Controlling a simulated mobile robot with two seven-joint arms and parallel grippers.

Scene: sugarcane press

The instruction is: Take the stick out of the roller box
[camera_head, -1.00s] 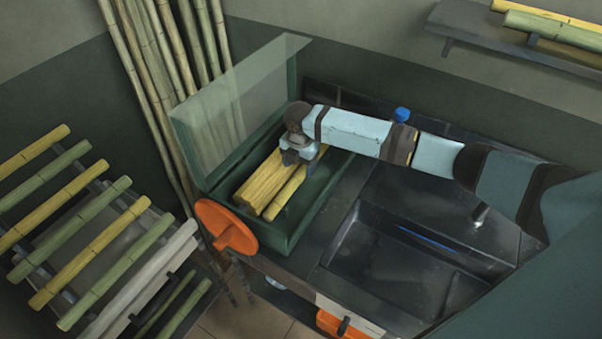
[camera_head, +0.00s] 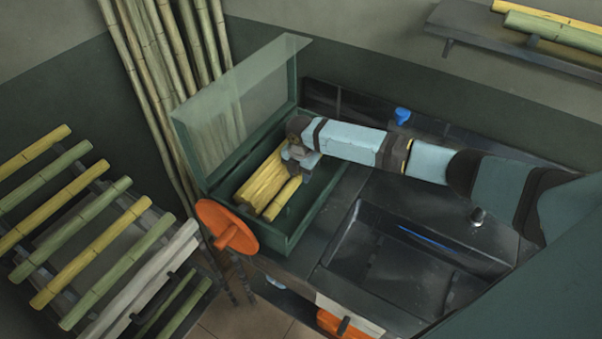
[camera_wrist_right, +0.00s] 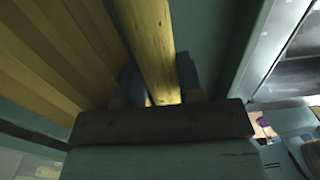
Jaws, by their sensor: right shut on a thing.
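The green roller box (camera_head: 292,236) stands at the left end of the counter with its clear lid raised. Inside lie thick yellow rollers (camera_head: 262,182), and along their right side a thinner yellow stick (camera_head: 281,200). My right gripper (camera_head: 299,172) is down at the box and shut on the stick, hiding its far end. In the right wrist view the stick (camera_wrist_right: 148,42) runs up between the fingers (camera_wrist_right: 160,88), with the rollers (camera_wrist_right: 50,45) to its left. My left gripper is not in view.
An orange handwheel (camera_head: 227,228) is on the box's front. A dark sink (camera_head: 400,270) and a blue tap knob (camera_head: 402,114) are to the right. A rack of canes (camera_head: 90,265) stands at left. The raised lid (camera_head: 240,105) rises behind the box.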

